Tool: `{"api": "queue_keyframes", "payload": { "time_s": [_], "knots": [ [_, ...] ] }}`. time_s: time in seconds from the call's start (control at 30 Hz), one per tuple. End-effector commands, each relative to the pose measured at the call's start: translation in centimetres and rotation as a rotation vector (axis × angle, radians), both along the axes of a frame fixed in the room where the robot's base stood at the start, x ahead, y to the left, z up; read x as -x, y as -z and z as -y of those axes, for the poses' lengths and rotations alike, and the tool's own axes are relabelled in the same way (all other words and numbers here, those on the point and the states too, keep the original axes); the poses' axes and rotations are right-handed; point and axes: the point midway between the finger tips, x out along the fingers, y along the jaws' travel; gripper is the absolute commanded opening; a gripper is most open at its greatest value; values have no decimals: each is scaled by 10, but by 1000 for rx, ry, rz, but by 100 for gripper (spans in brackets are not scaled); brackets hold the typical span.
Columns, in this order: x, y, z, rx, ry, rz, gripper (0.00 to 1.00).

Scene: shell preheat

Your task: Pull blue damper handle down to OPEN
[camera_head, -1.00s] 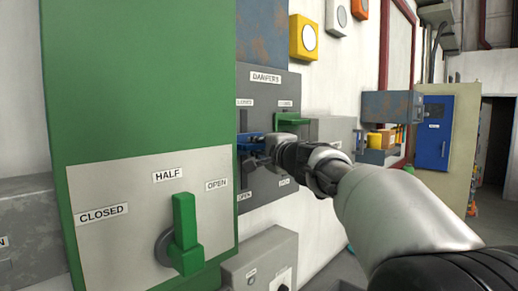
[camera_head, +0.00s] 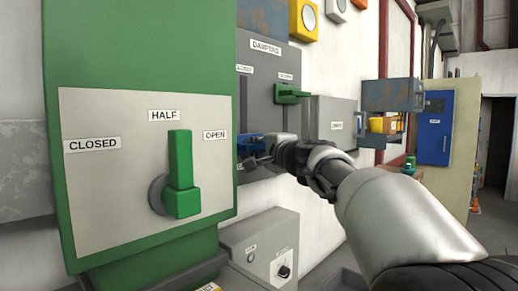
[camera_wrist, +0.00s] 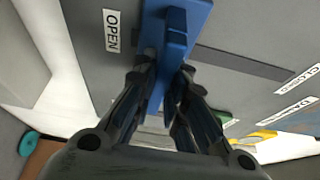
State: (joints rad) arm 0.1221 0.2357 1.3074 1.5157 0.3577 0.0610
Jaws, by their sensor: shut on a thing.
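The blue damper handle (camera_head: 249,143) sits low on the grey dampers panel (camera_head: 264,70), partly hidden behind the green box and my gripper. My gripper (camera_head: 262,156) is shut on it. In the wrist view the blue handle (camera_wrist: 177,45) stands between the two fingers of my gripper (camera_wrist: 163,80). There the handle lies beside the OPEN label (camera_wrist: 112,31), at that end of the dark slot (camera_wrist: 235,64). The CLOSED label (camera_wrist: 298,80) is at the slot's far end.
A green damper handle (camera_head: 290,94) sits high on the same panel, to the right. A large green box (camera_head: 140,45) with a green lever (camera_head: 181,170) stands close on the left. Grey boxes are mounted below (camera_head: 262,245) and to the right (camera_head: 330,122).

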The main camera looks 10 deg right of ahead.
Motion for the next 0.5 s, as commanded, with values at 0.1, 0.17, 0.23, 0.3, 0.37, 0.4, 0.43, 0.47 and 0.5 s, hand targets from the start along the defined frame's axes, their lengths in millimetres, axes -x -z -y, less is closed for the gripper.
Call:
{"api": "queue_keyframes", "payload": {
  "time_s": [0.1,0.17,0.23,0.3,0.37,0.4,0.43,0.47,0.5],
  "knots": [
    [-2,9,0,3,-1,-15,0],
    [-2,10,0,3,-1,-16,14],
    [-2,10,0,3,-1,-17,18],
    [-2,10,0,3,-1,-16,23],
    [-2,9,0,3,-1,-15,27],
    [-2,9,0,2,-1,-14,30],
    [-2,8,0,2,-1,-13,32],
    [-2,8,0,2,-1,-13,33],
    [-2,7,0,2,-1,-12,33]
  ]
}}
